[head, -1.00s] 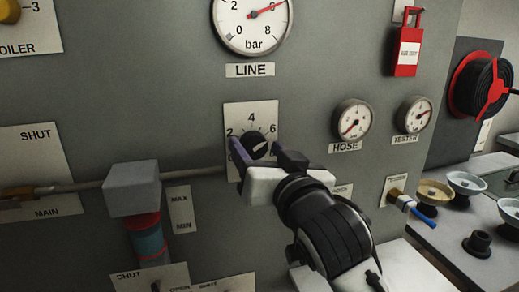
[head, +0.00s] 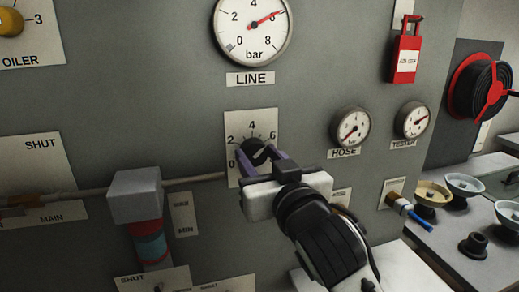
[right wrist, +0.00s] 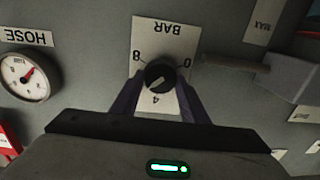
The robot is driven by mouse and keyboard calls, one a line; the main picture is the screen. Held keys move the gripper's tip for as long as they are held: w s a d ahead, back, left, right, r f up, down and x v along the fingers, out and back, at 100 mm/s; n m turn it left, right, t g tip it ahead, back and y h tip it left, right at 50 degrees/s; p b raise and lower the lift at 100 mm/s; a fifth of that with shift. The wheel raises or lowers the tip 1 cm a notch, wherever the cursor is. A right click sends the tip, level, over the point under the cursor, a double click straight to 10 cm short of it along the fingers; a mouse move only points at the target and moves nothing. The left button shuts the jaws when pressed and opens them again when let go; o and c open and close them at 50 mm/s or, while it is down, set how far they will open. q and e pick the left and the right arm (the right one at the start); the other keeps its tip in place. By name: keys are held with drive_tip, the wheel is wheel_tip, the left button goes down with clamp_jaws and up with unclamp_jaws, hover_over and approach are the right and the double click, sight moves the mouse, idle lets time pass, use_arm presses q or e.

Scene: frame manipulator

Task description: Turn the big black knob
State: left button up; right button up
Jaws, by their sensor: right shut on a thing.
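The big black knob (head: 259,150) sits on a white scale plate (head: 262,122) numbered from 0 up, on the grey panel below the LINE gauge (head: 253,27). Its white pointer line slants toward the upper right in the head view. My right gripper (head: 258,158) is shut on the knob, one finger on each side. The lower part of the plate is hidden by the gripper. My left gripper is not in view.
The HOSE gauge (head: 350,125) and TESTER gauge (head: 411,120) are to the right. A red lockout tag (head: 406,60) hangs above them. A grey block (head: 134,195) on a pipe stands out to the left. A bench with small bowls (head: 433,193) is at the right.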

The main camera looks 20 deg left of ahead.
drive_tip(key=shift+r+n+p, duration=0.1)
drive_tip(key=shift+n+p, duration=0.4)
drive_tip(key=shift+n, duration=1.4)
drive_tip(key=n, duration=0.5)
drive_tip(key=shift+s+a+h, duration=0.1)
drive_tip(key=shift+a+h, duration=0.05)
drive_tip(key=shift+h, duration=0.15)
drive_tip(key=n, duration=0.6)
drive_tip(key=shift+f, duration=0.2)
drive_tip(key=n+h, duration=0.1)
drive_tip(key=n, duration=0.4)
drive_tip(key=shift+f+t, duration=0.1)
drive_tip(key=shift+t, duration=0.2)
drive_tip(key=shift+n, duration=0.4)
drive_tip(key=o, duration=1.1)
drive_tip(key=shift+c, duration=0.2)
